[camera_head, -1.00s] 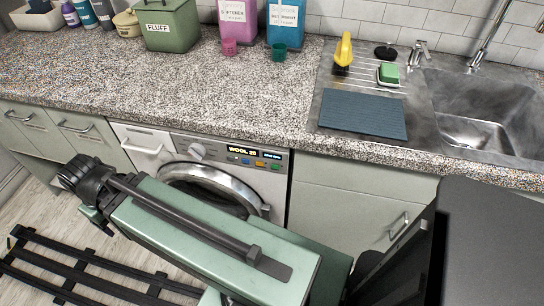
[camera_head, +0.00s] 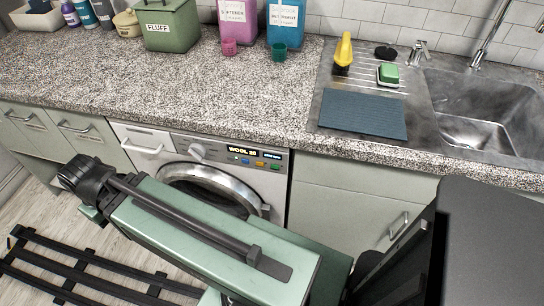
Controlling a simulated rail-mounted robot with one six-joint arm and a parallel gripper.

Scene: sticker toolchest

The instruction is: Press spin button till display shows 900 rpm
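The washing machine (camera_head: 268,193) is built in under the counter, and my arm hides its lower part. Its display (camera_head: 242,149) reads "WOOL 30" in yellow. A smaller blue readout (camera_head: 272,155) to its right is too small to read surely. Below the display is a row of small coloured buttons: a blue button (camera_head: 245,161), an orange button (camera_head: 260,164) and a green button (camera_head: 275,167). I cannot read their labels. A round dial (camera_head: 197,151) is left of the display. The round door (camera_head: 205,187) looks shut. My green arm crosses in front of the machine; my gripper's fingers do not show.
The speckled counter (camera_head: 190,80) runs above the machine. A sink (camera_head: 480,110) and blue-grey mat (camera_head: 363,114) are at right. A green FLUFF bin (camera_head: 168,27) stands at the back. A dark block (camera_head: 490,250) fills the lower right. A black rack (camera_head: 80,270) lies at lower left.

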